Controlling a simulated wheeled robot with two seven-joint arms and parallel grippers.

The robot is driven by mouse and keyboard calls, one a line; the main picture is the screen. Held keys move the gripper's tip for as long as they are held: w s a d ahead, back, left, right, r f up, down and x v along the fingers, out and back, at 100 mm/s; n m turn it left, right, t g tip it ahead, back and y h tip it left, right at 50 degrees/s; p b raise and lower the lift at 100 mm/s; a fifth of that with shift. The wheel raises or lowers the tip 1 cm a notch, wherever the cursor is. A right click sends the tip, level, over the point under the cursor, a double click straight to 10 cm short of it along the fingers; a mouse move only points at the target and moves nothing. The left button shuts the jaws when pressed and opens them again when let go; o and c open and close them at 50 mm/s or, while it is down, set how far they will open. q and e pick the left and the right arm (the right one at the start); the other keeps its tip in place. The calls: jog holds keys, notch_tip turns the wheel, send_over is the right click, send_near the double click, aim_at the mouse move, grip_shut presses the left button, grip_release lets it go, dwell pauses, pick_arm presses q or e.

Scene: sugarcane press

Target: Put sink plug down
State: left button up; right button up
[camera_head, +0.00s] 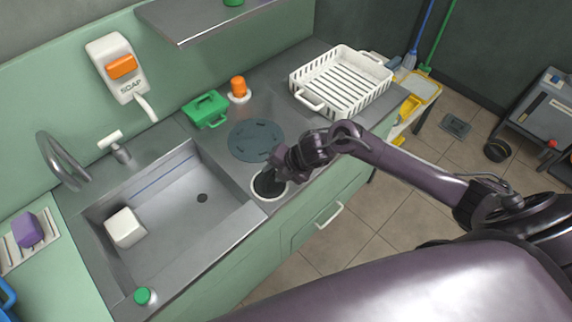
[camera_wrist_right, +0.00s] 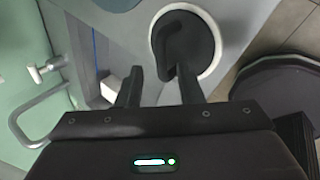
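My right gripper (camera_head: 278,168) is over the counter to the right of the sink, just above a white ring (camera_head: 257,194) with a black piece (camera_head: 270,184) in it. In the right wrist view the fingers (camera_wrist_right: 160,85) are apart. The black piece (camera_wrist_right: 187,40) lies just beyond them inside the white ring (camera_wrist_right: 214,66), its narrow end close to the right finger; I cannot tell if they touch. I cannot tell for sure whether this piece is the sink plug. My left gripper is out of view.
A white block (camera_head: 125,228) lies in the sink; a green round cap (camera_head: 142,296) is at its front rim. A tap (camera_head: 62,160) rises at left.

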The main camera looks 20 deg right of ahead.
jog(key=v, duration=0.7)
jog(key=shift+s+r, duration=0.2)
jog(key=shift+r, duration=0.1)
jog(key=shift+d, duration=0.15)
